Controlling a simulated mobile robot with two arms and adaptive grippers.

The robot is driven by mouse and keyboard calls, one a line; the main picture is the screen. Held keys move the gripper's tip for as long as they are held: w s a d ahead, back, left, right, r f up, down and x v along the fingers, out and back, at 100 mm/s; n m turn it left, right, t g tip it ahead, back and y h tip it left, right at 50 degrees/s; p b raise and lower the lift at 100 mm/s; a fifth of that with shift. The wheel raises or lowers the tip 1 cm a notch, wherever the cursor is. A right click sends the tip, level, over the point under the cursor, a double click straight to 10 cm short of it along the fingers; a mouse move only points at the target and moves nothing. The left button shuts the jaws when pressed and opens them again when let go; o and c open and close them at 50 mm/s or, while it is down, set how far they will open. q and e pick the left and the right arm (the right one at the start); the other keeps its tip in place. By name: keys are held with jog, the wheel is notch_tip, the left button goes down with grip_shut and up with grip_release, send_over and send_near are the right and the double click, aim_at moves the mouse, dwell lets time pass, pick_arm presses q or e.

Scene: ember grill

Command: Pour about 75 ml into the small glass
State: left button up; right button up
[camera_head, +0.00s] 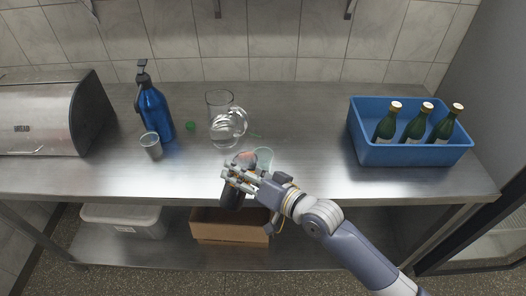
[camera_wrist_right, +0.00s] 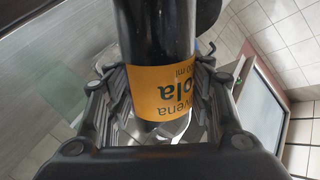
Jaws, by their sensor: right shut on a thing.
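My right gripper (camera_head: 240,178) is shut on a dark bottle (camera_head: 233,194) at the counter's front edge. In the right wrist view the bottle (camera_wrist_right: 158,35) stands between the fingers, with an orange label whose letters appear upside down. Its lower part reaches past the counter edge in the head view; its exact tilt is hard to tell. My left gripper is not in view.
A glass jug (camera_head: 222,108) stands behind the gripper. A blue pump bottle (camera_head: 154,108) and metal cup (camera_head: 151,147) stand left. A blue crate (camera_head: 414,156) with green bottles is right. A bread bin (camera_head: 45,115) is far left. The counter between glass and crate is clear.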

jog(key=shift+s+a+f+m+g, duration=0.35)
jog(key=shift+s+m, duration=0.2)
jog(key=shift+m, duration=0.55)
jog(key=shift+s+a+f+m+g+b, duration=0.15)
jog(key=shift+s+f+m+g+b, duration=0.15)
jog(key=shift+f+m, duration=0.3)
jog(key=shift+s+a+f+m, duration=0.1)
jog(key=shift+s+f+m, duration=0.05)
jog(key=shift+m, duration=0.55)
jog(key=shift+r+m+g+y+p, duration=0.3)
jog(key=shift+r+g+p, duration=0.05)
jog(key=shift+r+p, duration=0.1)
jog(key=shift+w+r+m+p, duration=0.2)
jog(key=shift+r+m+p, duration=0.3)
jog(key=shift+r+p, duration=0.3)
jog(key=shift+s, duration=0.15)
jog(key=shift+s+a, duration=0.1)
jog(key=shift+s, duration=0.1)
jog(key=shift+s+r+m+g+p, duration=0.1)
jog(key=shift+r+m+g+p, duration=0.25)
jog(key=shift+p, duration=0.35)
dwell(0.9)
